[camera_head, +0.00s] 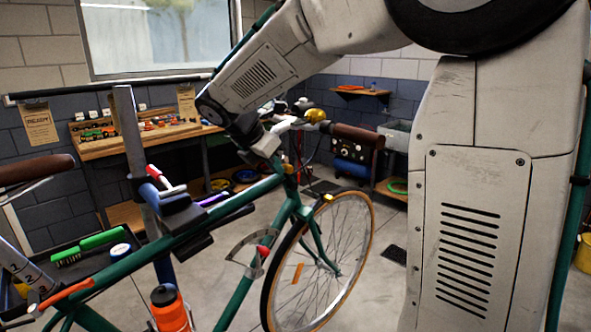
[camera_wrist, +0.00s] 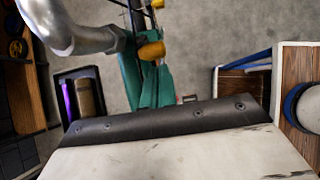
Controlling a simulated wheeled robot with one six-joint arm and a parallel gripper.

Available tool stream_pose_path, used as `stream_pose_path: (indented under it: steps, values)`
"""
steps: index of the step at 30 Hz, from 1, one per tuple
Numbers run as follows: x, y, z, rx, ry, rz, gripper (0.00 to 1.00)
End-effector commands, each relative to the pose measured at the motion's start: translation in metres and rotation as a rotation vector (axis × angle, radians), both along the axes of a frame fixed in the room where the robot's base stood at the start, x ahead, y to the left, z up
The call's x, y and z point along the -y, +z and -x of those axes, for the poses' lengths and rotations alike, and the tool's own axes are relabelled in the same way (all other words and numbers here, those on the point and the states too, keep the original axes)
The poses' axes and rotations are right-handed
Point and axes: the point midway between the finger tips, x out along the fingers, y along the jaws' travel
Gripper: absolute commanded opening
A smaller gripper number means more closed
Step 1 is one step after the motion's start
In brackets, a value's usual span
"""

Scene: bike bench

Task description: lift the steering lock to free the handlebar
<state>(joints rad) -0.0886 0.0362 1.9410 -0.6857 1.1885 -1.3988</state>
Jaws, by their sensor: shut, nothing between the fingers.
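The green bicycle (camera_head: 150,253) is clamped in a stand in the head view. Its silver handlebar (camera_head: 286,126) carries a brown grip (camera_head: 357,136) and a yellow bell (camera_head: 316,115). The handlebar also shows in the wrist view (camera_wrist: 88,37), with a yellow-orange knob (camera_wrist: 151,50) beside the green frame. A red-tipped lever (camera_head: 262,250) sits on a grey arc by the down tube; I cannot tell whether it is the steering lock. My gripper (camera_head: 268,148) is shut and empty, close to the head tube; contact is unclear. Its fingertips are not distinct in the wrist view.
The repair stand post (camera_head: 130,130) rises left of my gripper. An orange bottle (camera_head: 169,309) is on the frame. Open floor (camera_head: 372,275) lies right of the front wheel (camera_head: 318,263).

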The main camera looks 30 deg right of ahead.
Motion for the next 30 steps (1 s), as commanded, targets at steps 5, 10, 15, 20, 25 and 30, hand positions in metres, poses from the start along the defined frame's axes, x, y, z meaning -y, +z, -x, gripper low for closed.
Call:
stream_pose_path:
  steps: [5, 10, 15, 20, 25, 30]
  values:
    - [0.005, 0.009, -0.003, -0.001, 0.007, -0.011, 0.0]
    - [0.007, 0.01, -0.003, -0.001, 0.006, -0.01, 0.0]
    - [0.007, 0.01, -0.003, -0.001, 0.006, -0.01, 0.0]
    - [0.008, 0.012, -0.003, -0.001, 0.006, -0.009, 0.0]
    - [0.008, 0.02, -0.003, -0.001, 0.006, -0.009, 0.0]
    - [0.007, 0.026, -0.003, 0.001, 0.005, -0.009, 0.0]
